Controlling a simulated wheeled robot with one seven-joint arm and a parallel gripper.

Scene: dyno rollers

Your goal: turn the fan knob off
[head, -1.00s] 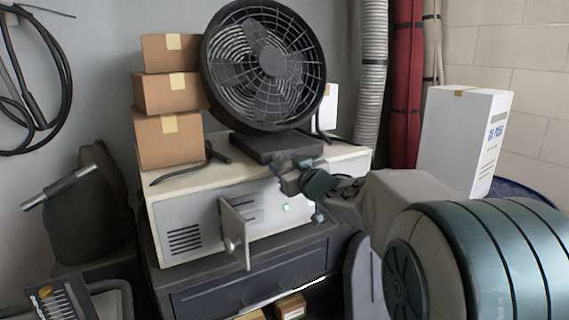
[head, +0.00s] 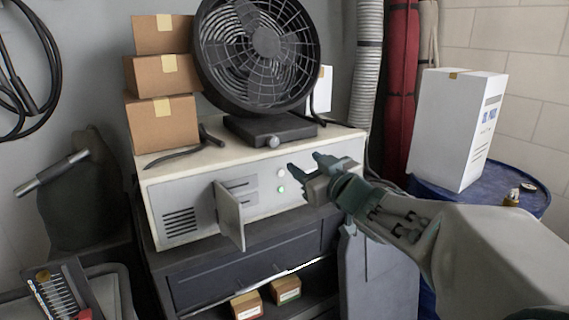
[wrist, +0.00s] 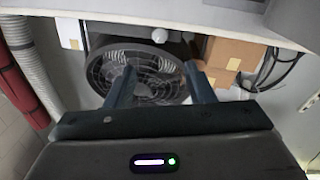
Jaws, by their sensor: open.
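The black fan (head: 262,55) stands on top of a white cabinet, tilted a little back. Its round, pale grey fan knob (head: 273,142) sticks out from the front of the dark fan base (head: 250,129). My gripper (head: 304,162) is open and empty, in front of the cabinet, to the right of the knob and a little lower in the head view. In the wrist view the scene is upside down. The knob (wrist: 159,35) shows there beyond and between the two fingers, apart from them. I cannot tell which way the knob is turned.
The white cabinet (head: 165,190) has a small open door (head: 230,215) and lit buttons (head: 281,189) on its front. Cardboard boxes (head: 163,123) are stacked left of the fan. A white box (head: 455,128) stands on a blue drum (head: 520,185) at right.

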